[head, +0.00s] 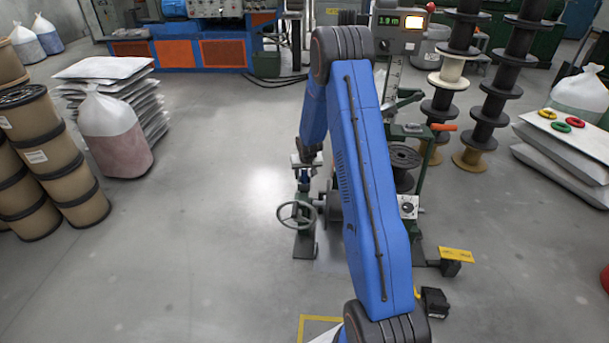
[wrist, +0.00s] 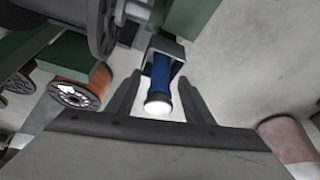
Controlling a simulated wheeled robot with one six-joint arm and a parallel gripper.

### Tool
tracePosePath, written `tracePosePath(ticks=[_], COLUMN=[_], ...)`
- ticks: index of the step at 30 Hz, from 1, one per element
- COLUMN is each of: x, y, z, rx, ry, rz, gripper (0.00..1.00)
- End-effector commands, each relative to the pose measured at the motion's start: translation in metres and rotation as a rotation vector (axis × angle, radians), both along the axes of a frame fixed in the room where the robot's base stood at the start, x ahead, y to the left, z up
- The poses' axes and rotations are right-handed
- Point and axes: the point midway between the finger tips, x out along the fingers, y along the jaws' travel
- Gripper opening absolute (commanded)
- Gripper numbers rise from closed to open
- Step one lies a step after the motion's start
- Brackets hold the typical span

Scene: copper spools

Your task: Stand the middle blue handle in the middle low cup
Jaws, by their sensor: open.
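A blue handle (wrist: 161,72) shows in the wrist view, with a bright round end towards the camera. Its far end meets a dark square holder (wrist: 168,46). My gripper (wrist: 158,82) is open, with one dark finger on each side of the handle; I cannot tell whether either finger touches it. In the head view, my gripper (head: 307,159) is low over the green stand (head: 304,249), and a small blue part shows just under it. I cannot make out other blue handles or the low cups.
A handwheel (head: 297,215) is on the stand. A dark spool (head: 404,157) and a machine with a display (head: 402,22) are to the right, partly behind my arm. In the wrist view, a copper spool (wrist: 75,95) is at left. Open floor (head: 190,190) lies left.

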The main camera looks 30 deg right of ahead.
Motion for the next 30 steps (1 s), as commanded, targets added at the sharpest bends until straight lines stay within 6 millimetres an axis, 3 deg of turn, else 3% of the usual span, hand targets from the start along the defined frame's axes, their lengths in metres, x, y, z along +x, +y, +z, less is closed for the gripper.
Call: tracePosePath(ticks=[5, 30], x=[-0.005, -0.057], y=[0.002, 0.020], z=[0.014, 0.138], rx=[-0.001, -0.001], ry=[-0.002, -0.004], rz=[0.000, 0.000], gripper=[0.47, 0.47])
